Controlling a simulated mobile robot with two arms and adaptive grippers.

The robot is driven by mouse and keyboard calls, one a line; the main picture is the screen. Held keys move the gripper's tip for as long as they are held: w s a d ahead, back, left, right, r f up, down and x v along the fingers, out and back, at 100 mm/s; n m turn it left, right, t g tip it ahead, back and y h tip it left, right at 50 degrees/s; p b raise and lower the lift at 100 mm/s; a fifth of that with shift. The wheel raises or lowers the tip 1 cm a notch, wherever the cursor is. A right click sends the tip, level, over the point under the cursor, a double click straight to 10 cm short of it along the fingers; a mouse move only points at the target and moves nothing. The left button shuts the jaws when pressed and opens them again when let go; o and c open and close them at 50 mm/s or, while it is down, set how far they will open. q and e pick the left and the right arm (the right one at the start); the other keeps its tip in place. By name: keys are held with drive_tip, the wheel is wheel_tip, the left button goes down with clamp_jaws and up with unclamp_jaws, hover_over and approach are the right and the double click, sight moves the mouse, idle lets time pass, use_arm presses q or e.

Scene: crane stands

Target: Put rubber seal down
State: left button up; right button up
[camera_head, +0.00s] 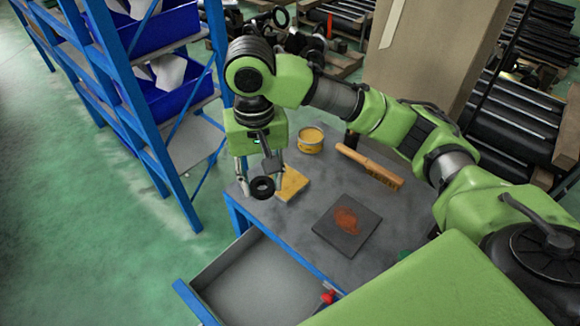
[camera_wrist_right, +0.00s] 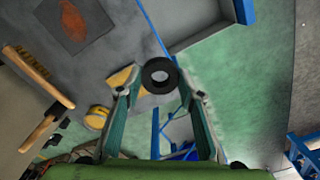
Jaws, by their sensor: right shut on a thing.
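The rubber seal (camera_head: 254,189) is a small black ring. It sits between the fingertips of my right gripper (camera_head: 261,182), over the left corner of the grey worktable (camera_head: 310,195). In the right wrist view the seal (camera_wrist_right: 149,76) shows at the tips of both fingers of the right gripper (camera_wrist_right: 160,82), its hole facing the camera. My right gripper is shut on it and points down. Whether the seal touches the tabletop is hard to tell. My left gripper is not in view.
A yellow pad (camera_head: 293,184) lies beside the seal. A yellow tin (camera_head: 311,141), a wooden-handled brush (camera_head: 371,167) and a dark plate with a rusty patch (camera_head: 338,232) are on the table. An open drawer (camera_head: 255,285) juts out in front. A blue shelf (camera_head: 150,130) stands left.

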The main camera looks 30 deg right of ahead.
drive_tip(key=shift+w+d+f, duration=0.25)
drive_tip(key=shift+w+d, duration=0.05)
drive_tip(key=shift+w, duration=0.15)
drive_tip(key=shift+w+d+f, duration=0.25)
drive_tip(key=shift+w, duration=0.2)
drive_tip(key=w+d+f+p, duration=0.1)
drive_tip(key=w+d+f, duration=0.2)
drive_tip(key=w+d, duration=0.15)
drive_tip(key=p, duration=0.1)
hover_over(285, 181)
drive_tip(key=f, duration=0.4)
drive_tip(key=shift+s+a+f, duration=0.25)
drive_tip(key=shift+s+a, duration=0.1)
drive_tip(key=shift+a, duration=0.05)
drive_tip(key=shift+w+d+f, duration=0.1)
drive_tip(key=shift+d+f, duration=0.05)
drive_tip(key=shift+f, duration=0.05)
drive_tip(key=f+p, duration=0.1)
drive_tip(key=f, duration=0.2)
drive_tip(key=shift+w+d+p, duration=0.2)
drive_tip(key=shift+d+p, duration=0.15)
drive_tip(key=shift+f, duration=0.35)
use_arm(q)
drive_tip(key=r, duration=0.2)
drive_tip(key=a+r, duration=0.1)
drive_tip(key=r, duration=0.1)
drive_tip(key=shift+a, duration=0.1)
use_arm(e)
drive_tip(key=shift+f, duration=0.1)
drive_tip(key=shift+f, duration=0.1)
